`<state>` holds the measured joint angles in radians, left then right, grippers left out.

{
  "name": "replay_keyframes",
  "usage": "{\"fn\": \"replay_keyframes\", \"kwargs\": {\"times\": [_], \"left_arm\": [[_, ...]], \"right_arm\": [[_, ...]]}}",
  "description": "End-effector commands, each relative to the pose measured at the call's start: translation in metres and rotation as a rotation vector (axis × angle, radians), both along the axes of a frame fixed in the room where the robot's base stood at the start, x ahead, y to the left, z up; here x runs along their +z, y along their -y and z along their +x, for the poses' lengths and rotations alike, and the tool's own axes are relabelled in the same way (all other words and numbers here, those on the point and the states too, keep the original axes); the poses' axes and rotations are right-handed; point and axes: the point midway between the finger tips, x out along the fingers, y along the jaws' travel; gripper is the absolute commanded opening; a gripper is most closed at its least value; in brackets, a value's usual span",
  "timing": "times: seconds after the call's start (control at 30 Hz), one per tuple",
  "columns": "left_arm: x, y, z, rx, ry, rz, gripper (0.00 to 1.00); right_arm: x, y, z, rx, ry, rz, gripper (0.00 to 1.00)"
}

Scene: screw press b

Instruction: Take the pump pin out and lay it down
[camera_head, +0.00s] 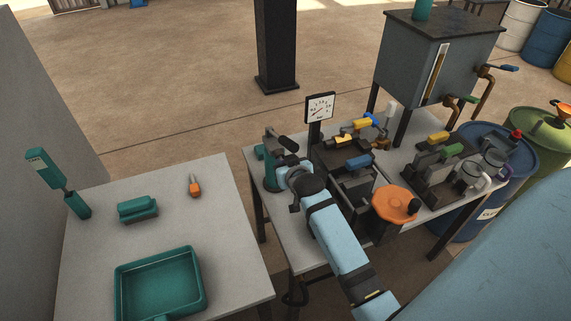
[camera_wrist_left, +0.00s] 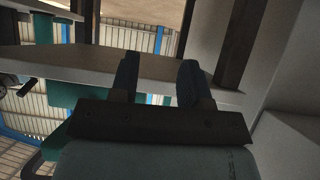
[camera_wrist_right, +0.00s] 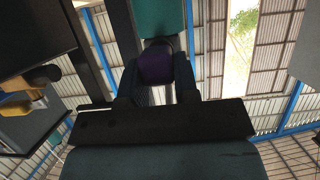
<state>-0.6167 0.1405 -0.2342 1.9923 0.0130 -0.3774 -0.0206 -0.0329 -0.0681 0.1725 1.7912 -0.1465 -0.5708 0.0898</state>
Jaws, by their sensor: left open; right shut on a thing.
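My right gripper (camera_head: 284,172) reaches the teal pump (camera_head: 270,172) at the left end of the far bench. In the right wrist view its fingers are shut on a purple piece (camera_wrist_right: 157,68), which looks like the head of the pump pin. Teal pump body (camera_wrist_right: 160,18) shows right behind it. The pin's shaft is hidden, so I cannot tell how deep it sits. My left gripper (camera_wrist_left: 160,78) is open and empty in the left wrist view, and is out of the head view.
Right of the pump stand a gauge (camera_head: 320,106), coloured-lever valves and an orange wheel (camera_head: 394,204).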

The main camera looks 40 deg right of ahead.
Motion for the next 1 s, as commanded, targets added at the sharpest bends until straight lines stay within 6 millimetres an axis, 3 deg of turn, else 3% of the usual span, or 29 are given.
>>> {"fn": "replay_keyframes", "kwargs": {"times": [0.03, 0.13, 1.0], "left_arm": [[0.0, 0.0, 0.0, 0.0, 0.001, 0.0, 0.43], [0.0, 0.0, 0.001, 0.0, 0.001, 0.0, 0.43], [0.014, 0.001, 0.002, -0.001, 0.005, -0.002, 0.43]], "right_arm": [[0.0, 0.0, 0.0, 0.0, 0.0, 0.0, 0.21], [0.0, 0.0, 0.0, 0.0, 0.0, 0.0, 0.0], [0.001, -0.005, -0.02, 0.0, 0.0, 0.0, 0.0]]}}
